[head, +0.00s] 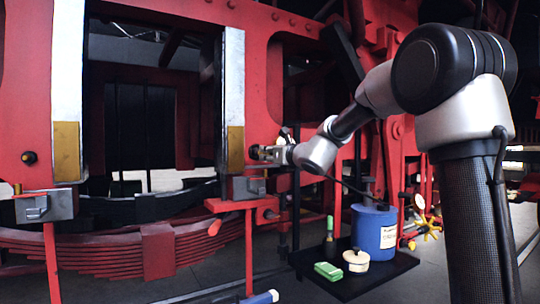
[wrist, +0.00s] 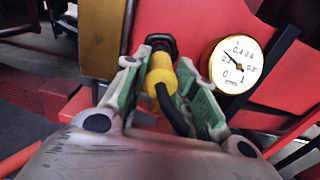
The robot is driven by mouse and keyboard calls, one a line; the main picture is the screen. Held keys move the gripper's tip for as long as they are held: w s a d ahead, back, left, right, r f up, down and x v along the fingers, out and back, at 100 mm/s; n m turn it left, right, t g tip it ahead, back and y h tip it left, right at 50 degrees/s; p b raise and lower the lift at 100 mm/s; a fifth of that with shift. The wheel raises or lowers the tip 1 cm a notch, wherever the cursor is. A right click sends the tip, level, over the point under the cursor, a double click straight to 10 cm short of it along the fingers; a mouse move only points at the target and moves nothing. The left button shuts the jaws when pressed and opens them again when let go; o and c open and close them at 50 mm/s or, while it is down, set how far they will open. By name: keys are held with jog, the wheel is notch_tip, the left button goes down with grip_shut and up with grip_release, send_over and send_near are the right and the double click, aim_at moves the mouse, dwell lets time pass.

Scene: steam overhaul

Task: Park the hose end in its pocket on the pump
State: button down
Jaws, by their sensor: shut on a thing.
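My gripper (wrist: 165,88) is shut on the yellow hose end (wrist: 160,75), with one green-lined finger on each side. The black hose (wrist: 172,112) runs back from it between the fingers. The front of the hose end is at a dark round fitting (wrist: 160,42) on the red frame; I cannot tell whether they are joined. In the head view my gripper (head: 268,153) is level against the frame, beside the white and gold upright. The blue pump can (head: 373,234) stands on a black tray, lower right of my gripper. Its pocket cannot be made out.
The black tray (head: 345,290) also holds a green block (head: 328,271), a cream tin (head: 357,260) and a green-topped bottle (head: 330,230). A round gauge (wrist: 235,64) is close right of my gripper.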

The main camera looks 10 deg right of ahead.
jog(key=v, duration=0.5)
jog(key=shift+s, duration=0.15)
jog(key=shift+d, duration=0.1)
dwell(0.9)
